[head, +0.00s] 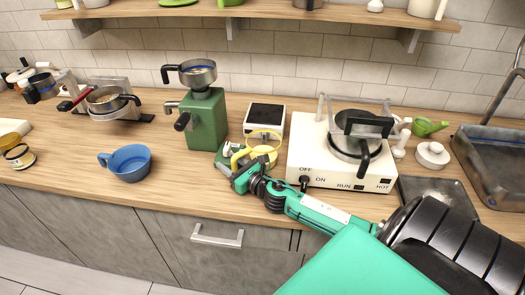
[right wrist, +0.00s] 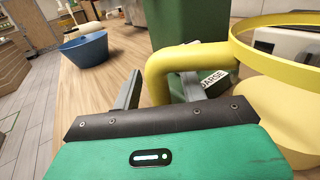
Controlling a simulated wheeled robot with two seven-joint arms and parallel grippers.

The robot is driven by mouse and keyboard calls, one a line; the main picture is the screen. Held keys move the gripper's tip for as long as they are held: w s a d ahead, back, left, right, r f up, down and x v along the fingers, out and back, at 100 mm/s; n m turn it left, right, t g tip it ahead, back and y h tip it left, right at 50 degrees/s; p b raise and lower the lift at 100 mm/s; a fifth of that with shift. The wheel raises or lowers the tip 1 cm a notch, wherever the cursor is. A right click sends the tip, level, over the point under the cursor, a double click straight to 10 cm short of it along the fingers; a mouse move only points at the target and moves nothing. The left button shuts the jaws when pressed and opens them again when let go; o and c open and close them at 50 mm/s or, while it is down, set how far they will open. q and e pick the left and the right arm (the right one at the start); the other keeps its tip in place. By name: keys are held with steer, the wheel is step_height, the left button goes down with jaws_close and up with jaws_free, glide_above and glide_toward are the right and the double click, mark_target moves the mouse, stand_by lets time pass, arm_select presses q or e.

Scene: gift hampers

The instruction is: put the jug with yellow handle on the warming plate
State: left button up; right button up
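The jug (head: 264,150) with the yellow handle stands on the counter just left of the white machine. In the right wrist view its yellow handle (right wrist: 165,68) and yellow rim (right wrist: 240,45) are close up. My right gripper (head: 243,172) is at the handle, with its two fingers (right wrist: 160,92) on either side of it; they look apart, with narrow gaps. The white machine (head: 318,160) carries OFF, ON, RUN and HOT marks and a round plate (head: 345,152). A black-handled item (head: 366,127) sits at that plate, partly covering it. My left gripper is out of view.
A green grinder (head: 207,122) stands behind and left of the jug. A blue bowl (head: 128,165) is farther left; it also shows in the right wrist view (right wrist: 86,50). A black-topped white device (head: 266,117) stands behind the jug. A sink (head: 493,165) is at the right.

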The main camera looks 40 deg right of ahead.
jaws_close()
steer(key=shift+r, duration=0.1)
steer(key=shift+r, duration=0.1)
